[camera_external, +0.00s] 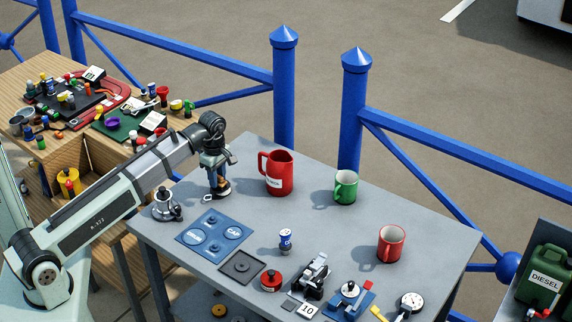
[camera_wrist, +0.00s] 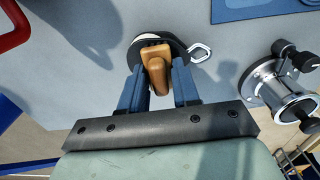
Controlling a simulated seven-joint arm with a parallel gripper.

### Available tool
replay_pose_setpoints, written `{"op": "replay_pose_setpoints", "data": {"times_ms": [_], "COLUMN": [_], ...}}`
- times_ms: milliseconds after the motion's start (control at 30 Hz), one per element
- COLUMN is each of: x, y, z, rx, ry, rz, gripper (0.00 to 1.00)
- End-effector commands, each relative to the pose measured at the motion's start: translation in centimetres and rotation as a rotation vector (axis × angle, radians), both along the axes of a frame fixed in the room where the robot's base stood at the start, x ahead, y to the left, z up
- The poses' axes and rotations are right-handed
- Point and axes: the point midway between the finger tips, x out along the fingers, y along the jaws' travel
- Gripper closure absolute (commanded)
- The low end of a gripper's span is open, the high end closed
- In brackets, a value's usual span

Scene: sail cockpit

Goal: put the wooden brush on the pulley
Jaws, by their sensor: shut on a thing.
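The wooden brush (camera_wrist: 156,66) is a small tan block between my blue fingers in the wrist view. My gripper (camera_wrist: 161,80) is shut on it, pointing down. In the wrist view, the brush overlaps the pulley (camera_wrist: 176,46), a dark rounded block with a pale edge and a metal shackle. I cannot tell whether the brush touches the pulley. In the external view, my gripper (camera_external: 216,178) is low over the pulley (camera_external: 223,192) at the table's back left, and my fingers mostly hide the brush.
A silver winch-like fitting (camera_external: 164,205) stands close to the left, and a tall red jug (camera_external: 277,172) to the right. A blue panel (camera_external: 213,232) lies in front. A green mug (camera_external: 345,187) and a red mug (camera_external: 391,243) stand farther right, with bare grey table between.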

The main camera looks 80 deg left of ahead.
Motion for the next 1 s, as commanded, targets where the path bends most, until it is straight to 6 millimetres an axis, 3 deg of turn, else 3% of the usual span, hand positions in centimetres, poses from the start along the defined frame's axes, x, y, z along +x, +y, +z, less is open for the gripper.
{"op": "replay_pose_setpoints", "data": {"times_ms": [33,67,300,667,1000], "x": [0.0,0.0,0.0,0.0,0.1], "y": [0.0,0.0,0.0,0.0,0.1], "z": [-0.2,-0.2,-0.1,0.3,4.8], "rx": [0.0,0.0,0.0,0.0,0.001], "ry": [0.0,0.0,0.0,0.0,-0.003], "rz": [0.0,0.0,0.0,0.0,0.0], "gripper": [0.99,0.67,0.44,0.44,0.44]}}
